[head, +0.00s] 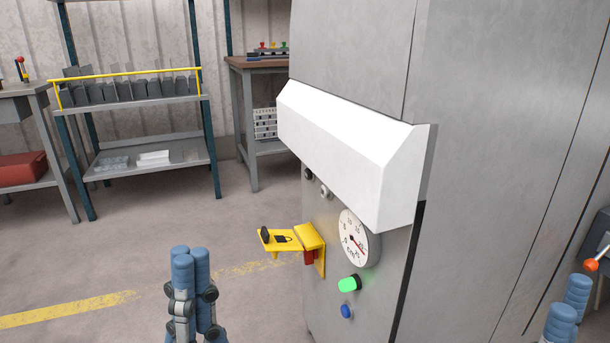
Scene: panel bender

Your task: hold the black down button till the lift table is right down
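A black button (308,174) sits on the grey machine's front panel, just below the white hood, partly in its shade. A pale button (325,191) is beside it, lower right. A round dial (357,246) with a red needle is further down the panel. My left gripper (191,254) points up in front of and left of the panel, well apart from the black button. Its blue fingertips are together with nothing between them. My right gripper (568,307) is at the lower right edge, partly cut off, so its opening is unclear. I cannot make out the lift table.
A yellow hasp bracket (290,239) with a red part juts from the panel below the black button. A lit green button (349,284) and a blue button (347,311) are below the dial. The white hood (345,150) overhangs the panel. The floor at left is clear.

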